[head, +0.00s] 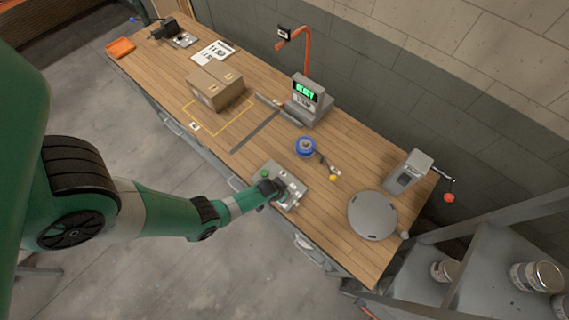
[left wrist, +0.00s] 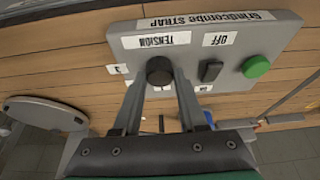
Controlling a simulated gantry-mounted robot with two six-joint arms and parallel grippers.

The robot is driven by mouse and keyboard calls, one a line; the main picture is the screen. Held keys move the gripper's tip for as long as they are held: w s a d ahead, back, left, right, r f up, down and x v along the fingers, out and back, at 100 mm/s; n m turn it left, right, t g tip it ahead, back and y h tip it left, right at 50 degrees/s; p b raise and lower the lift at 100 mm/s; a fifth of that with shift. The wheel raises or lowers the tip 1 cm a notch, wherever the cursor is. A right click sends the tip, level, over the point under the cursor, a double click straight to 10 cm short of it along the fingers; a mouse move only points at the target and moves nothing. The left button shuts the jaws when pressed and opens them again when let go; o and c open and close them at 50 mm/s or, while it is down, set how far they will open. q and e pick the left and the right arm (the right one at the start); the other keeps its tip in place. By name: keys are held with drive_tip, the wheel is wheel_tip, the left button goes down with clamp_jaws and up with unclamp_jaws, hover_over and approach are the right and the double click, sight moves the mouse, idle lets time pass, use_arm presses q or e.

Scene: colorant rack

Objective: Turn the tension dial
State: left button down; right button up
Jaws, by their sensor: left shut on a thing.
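The tension dial (left wrist: 159,71) is a dark round knob on a grey strapping panel (left wrist: 275,32), under a label reading TENSION. My left gripper (left wrist: 161,82) has its two fingers on either side of the dial and is shut on it. In the head view my left gripper (head: 277,187) is over the grey panel (head: 297,203) near the table's front edge, and it hides the dial there. A black switch (left wrist: 211,71) by the OFF label and a green button (left wrist: 256,66) sit beside the dial. My right gripper is not in view.
A blue tape roll (head: 305,147) lies behind the panel, and a grey round plate (head: 372,215) is to its right. A cardboard box (head: 216,88), a machine with a green display (head: 309,100) and a crank device (head: 408,172) stand on the wooden table (head: 340,250).

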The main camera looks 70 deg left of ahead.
use_arm(q)
drive_tip(key=shift+m, duration=0.3)
drive_tip(key=shift+a+f+m+t+h+b, duration=0.1)
drive_tip(key=shift+m+t+h+b, duration=0.35)
drive_tip(key=shift+m, duration=0.75)
drive_tip(key=m+h+b, duration=0.1)
drive_tip(key=m, duration=0.2)
drive_tip(key=shift+a+h, duration=0.1)
drive_tip(key=shift+h, duration=0.15)
drive_tip(key=shift+m+h+b, duration=0.4)
drive_tip(key=shift+m+h, duration=0.1)
drive_tip(key=shift+m, duration=0.9)
drive_tip(key=shift+g, duration=0.25)
drive_tip(key=shift+c, duration=2.3)
unclamp_jaws()
